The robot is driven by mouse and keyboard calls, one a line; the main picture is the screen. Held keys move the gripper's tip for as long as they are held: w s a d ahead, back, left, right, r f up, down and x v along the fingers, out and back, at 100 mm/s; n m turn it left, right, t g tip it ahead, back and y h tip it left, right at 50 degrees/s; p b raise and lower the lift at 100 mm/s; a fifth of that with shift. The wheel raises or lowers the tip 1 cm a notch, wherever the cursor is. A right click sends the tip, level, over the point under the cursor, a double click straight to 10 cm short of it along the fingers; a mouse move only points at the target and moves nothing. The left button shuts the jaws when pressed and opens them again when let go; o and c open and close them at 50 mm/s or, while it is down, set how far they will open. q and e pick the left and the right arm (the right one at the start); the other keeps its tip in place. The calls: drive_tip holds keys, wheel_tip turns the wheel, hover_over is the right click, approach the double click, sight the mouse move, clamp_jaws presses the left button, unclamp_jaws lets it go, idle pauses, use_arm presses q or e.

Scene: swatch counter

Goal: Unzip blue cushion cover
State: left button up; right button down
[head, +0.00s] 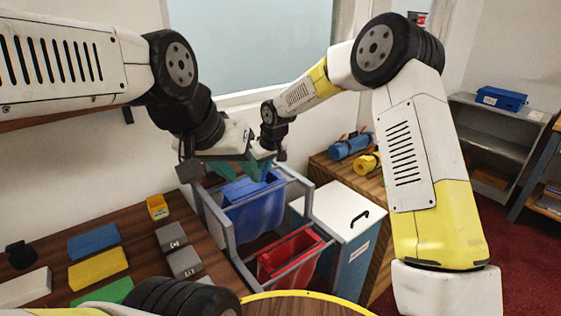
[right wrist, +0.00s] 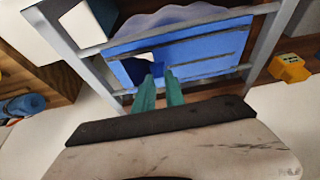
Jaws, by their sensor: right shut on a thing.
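The blue cushion cover (head: 250,189) lies across the top of the grey rack, over the blue hanging bag. In the right wrist view the cover (right wrist: 200,52) is flat and blue with dark lines across it and a pale gap near its left part. My right gripper (right wrist: 160,80) has green fingers close together at the cover's near edge, shut on a small dark blue tab (right wrist: 157,69). In the head view, my left gripper (head: 228,168) is above the rack at the cover's far left; its fingertips are partly hidden, so its opening is unclear.
The grey rack (head: 228,235) holds a blue bag (head: 254,213) and a red bag (head: 290,254). A white-topped cabinet (head: 338,212) stands close on the right. Coloured blocks, including a yellow one (head: 98,269), lie on the wooden table at left.

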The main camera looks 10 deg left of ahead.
drive_tip(key=s+a, duration=0.9)
drive_tip(key=shift+s, duration=0.1)
drive_tip(key=c, duration=1.4)
unclamp_jaws()
drive_tip(key=v, duration=0.7)
drive_tip(key=shift+r, duration=0.35)
drive_tip(key=shift+d, duration=0.1)
